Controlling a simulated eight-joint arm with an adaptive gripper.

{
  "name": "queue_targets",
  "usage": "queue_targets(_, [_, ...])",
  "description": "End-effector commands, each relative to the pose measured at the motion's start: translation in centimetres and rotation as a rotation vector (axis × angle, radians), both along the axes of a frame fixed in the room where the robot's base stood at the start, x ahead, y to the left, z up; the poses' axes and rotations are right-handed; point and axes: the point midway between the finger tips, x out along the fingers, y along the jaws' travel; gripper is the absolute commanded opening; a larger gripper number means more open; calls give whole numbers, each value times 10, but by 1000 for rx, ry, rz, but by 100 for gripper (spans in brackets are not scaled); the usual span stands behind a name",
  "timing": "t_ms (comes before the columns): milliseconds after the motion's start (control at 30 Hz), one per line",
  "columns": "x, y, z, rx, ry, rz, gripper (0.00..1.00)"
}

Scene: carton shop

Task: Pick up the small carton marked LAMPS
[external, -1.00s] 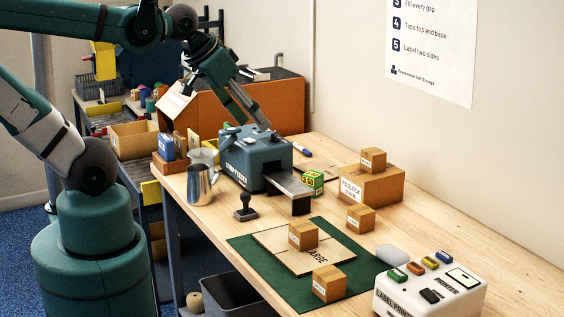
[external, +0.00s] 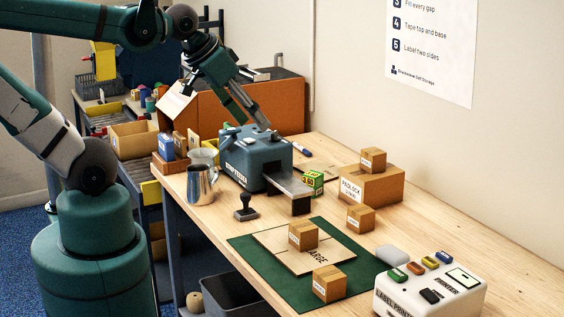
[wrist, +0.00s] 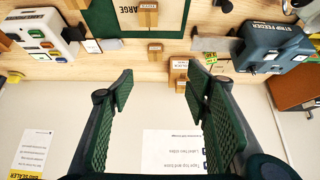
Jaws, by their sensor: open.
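Several small brown cartons show in the external view. One (external: 303,236) stands on a flat board marked LARGE, one (external: 329,284) on the green mat, one (external: 361,218) on bare table, and one (external: 373,160) on top of a larger carton (external: 384,187) labelled PADLOCK. The small cartons' labels are too small to read, so I cannot tell which is marked LAMPS. My gripper (external: 264,124) appears above the strip feeder in the external view. In the wrist view my gripper (wrist: 161,74) is open and empty, with cartons beyond its fingers.
The strip feeder (external: 252,158) stands behind the stamp (external: 245,208). A metal jug (external: 200,185) is at the left table edge. The label printer (external: 432,289) is at the front right. A green-yellow block (external: 313,182) sits beside the feeder. Right of the mat, some tabletop is clear.

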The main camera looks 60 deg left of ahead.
Motion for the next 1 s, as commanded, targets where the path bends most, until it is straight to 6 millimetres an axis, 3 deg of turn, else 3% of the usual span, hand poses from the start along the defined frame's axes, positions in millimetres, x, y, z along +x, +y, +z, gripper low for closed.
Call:
queue_targets(667, [1, 0, 0, -2, 1, 3, 51])
queue_targets(1000, [19, -1, 1, -53, 36, 76, 51])
